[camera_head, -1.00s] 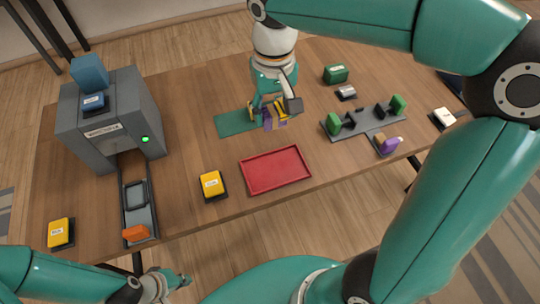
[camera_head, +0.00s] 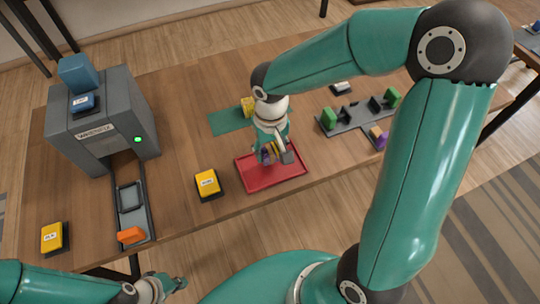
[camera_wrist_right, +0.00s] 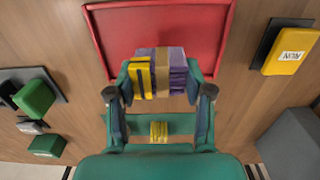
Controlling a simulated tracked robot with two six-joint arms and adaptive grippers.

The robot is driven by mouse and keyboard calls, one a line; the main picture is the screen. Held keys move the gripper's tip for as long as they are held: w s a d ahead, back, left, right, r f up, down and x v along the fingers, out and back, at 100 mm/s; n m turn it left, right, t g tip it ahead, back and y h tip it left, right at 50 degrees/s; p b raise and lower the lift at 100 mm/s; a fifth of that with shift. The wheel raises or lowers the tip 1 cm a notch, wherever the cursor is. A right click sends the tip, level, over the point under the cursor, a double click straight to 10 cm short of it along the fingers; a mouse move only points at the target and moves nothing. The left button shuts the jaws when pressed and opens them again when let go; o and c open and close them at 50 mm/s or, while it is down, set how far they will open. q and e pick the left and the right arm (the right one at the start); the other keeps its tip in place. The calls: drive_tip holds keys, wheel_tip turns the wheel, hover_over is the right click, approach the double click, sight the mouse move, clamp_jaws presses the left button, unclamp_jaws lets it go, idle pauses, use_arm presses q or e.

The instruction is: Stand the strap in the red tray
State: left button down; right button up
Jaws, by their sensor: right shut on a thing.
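The strap (camera_wrist_right: 162,72) is a short bundle with purple, tan and dark-striped yellow parts. My right gripper (camera_head: 270,155) is shut on it, and the wrist view shows it between the two fingers (camera_wrist_right: 160,90). The red tray (camera_head: 295,177) lies flat on the table near its front edge. I cannot tell whether the strap touches the tray floor. In the wrist view the tray (camera_wrist_right: 110,25) is otherwise empty. My left gripper (camera_head: 178,284) is low at the front, off the table; its jaws are unclear.
A green mat (camera_head: 228,121) with a yellow piece (camera_head: 248,106) lies behind the tray. A yellow block (camera_head: 207,184) on a dark base stands left of it. A grey machine (camera_head: 110,125) with a chute is further left. A grey fixture (camera_head: 355,118) with green blocks stands to the right.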

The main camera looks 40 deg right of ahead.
sight(270, 158)
drive_tip(key=shift+f, duration=1.7)
drive_tip(key=shift+f, duration=0.1)
drive_tip(key=o, duration=1.3)
drive_tip(key=shift+c, duration=0.2)
wheel_tip(270, 158, up, 12)
drive_tip(key=shift+r+p, duration=0.15)
drive_tip(key=shift+p, duration=0.15)
